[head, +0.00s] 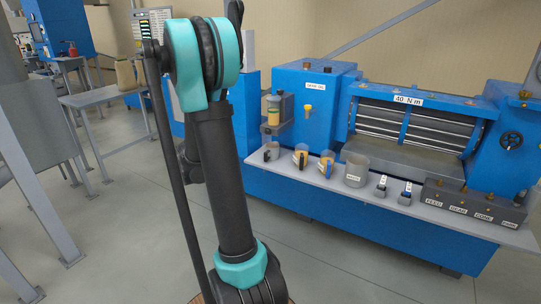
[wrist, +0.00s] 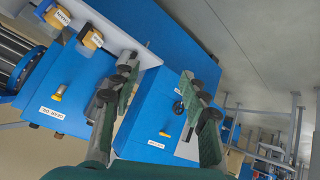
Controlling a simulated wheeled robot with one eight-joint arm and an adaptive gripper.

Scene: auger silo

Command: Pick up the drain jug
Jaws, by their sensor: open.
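Three small jugs stand in a row on the machine's grey shelf in the head view. The leftmost jug (head: 271,152) is clear with a dark handle and stands below a yellow-filled glass cylinder; it may be the drain jug, but its label is unreadable. The leftmost jug is not clearly seen there.
The grey shelf (head: 453,228) also holds a grey pot (head: 356,169), two small dark containers (head: 381,187) and a dark labelled block (head: 470,203). The blue machine (head: 310,82) rises behind. A grey table (head: 103,98) stands left. The floor (head: 335,262) before the machine is clear.

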